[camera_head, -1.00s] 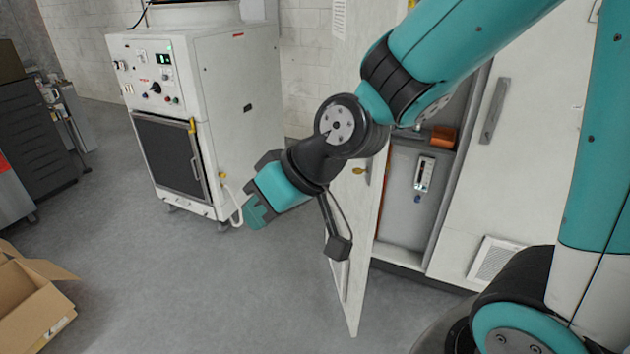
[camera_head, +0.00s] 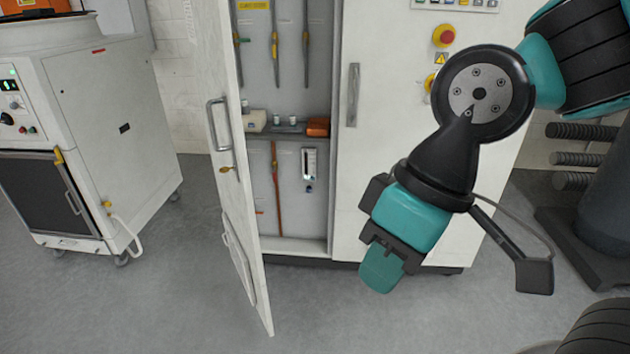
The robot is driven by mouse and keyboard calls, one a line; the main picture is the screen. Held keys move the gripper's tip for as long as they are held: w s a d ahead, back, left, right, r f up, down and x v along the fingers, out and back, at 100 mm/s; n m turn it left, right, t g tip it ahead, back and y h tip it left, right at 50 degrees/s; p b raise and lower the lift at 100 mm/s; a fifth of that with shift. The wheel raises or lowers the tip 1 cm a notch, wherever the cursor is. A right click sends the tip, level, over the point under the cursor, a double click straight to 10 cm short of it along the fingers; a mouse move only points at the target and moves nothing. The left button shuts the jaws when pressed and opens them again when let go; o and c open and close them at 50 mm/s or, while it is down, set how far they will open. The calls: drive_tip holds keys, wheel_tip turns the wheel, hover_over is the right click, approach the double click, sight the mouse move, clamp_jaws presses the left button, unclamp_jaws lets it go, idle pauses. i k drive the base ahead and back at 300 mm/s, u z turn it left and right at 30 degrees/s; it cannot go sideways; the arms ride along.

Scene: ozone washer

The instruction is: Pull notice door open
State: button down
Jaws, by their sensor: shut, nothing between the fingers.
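The white cabinet door (camera_head: 215,130) with a metal handle (camera_head: 218,124) stands swung open at the left of the cabinet, its free edge toward me. A brass-coloured key or latch (camera_head: 231,169) shows below the handle. I cannot make out a notice on it. My gripper (camera_head: 382,272) is shut and empty. It points down in front of the cabinet's closed right-hand door (camera_head: 372,205), to the right of the open door and apart from it.
The open cabinet's interior (camera_head: 290,185) shows hanging tools, a shelf with small items and an orange box (camera_head: 318,126). A white machine (camera_head: 100,120) on casters stands at the left. A dark rack (camera_head: 590,190) stands at the right. The floor in front is clear.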

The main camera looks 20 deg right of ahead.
sight(207, 22)
drive_tip(key=z, duration=0.15)
drive_tip(key=i, duration=1.25)
drive_tip(key=u, duration=0.55)
